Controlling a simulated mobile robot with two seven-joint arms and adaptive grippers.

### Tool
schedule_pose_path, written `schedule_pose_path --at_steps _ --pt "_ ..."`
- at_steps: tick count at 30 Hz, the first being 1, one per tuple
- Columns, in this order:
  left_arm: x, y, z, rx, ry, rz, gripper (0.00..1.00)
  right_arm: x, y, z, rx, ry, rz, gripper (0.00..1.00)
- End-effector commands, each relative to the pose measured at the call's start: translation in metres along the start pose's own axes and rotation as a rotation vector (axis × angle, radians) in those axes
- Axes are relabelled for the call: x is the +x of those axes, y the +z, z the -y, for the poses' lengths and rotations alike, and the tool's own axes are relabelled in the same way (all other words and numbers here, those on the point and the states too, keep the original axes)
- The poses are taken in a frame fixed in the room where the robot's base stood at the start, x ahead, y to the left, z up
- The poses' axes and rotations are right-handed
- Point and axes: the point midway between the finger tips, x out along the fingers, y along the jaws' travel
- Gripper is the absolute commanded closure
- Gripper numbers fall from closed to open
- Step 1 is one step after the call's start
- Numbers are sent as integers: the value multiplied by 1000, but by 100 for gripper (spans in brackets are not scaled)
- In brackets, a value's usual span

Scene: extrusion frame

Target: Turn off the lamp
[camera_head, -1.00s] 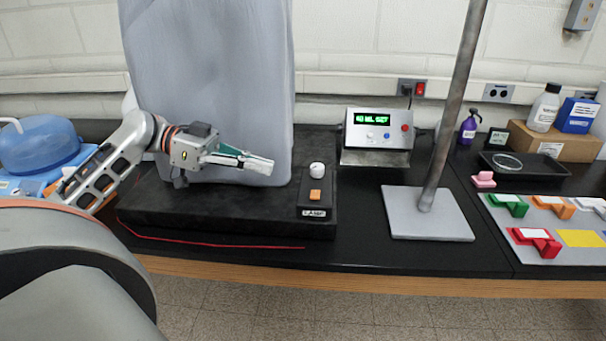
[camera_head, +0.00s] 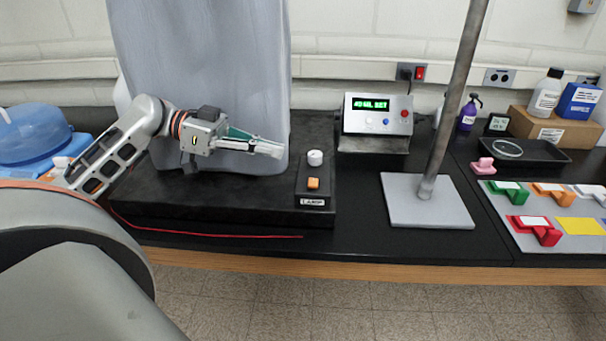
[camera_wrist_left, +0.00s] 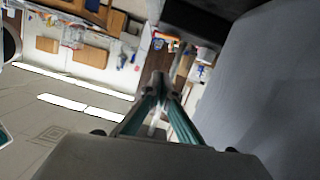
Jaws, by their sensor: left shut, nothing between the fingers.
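A black control box labelled LAMP (camera_head: 313,201) sits at the front right of a black slab, in the head view. It has an orange square button (camera_head: 313,183) and a white round knob (camera_head: 315,158) behind it. My left gripper (camera_head: 280,149) is shut and empty. It points right, a little left of the white knob and apart from it, in front of a tall grey body. In the left wrist view its fingertips (camera_wrist_left: 159,82) are together, with the grey body at right. The lamp's light is not clearly visible. My right gripper is not in view.
The tall grey body (camera_head: 205,60) stands on the black slab (camera_head: 230,207). A meter with a green display (camera_head: 376,118) is to the right. A rod stand's base (camera_head: 428,208) stands nearer the bench front. A red cord (camera_head: 220,235) lies along the front.

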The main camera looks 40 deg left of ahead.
Motion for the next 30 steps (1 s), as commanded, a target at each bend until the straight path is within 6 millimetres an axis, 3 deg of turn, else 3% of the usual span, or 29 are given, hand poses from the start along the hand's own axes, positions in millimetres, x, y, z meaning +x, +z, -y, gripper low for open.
schedule_pose_path --at_steps 12,19,30 --pt "72 2 0 0 1 -1 100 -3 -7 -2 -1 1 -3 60" --pt "77 32 0 -2 0 0 100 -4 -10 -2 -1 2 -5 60" --pt "78 39 0 0 0 1 100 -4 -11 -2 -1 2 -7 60"
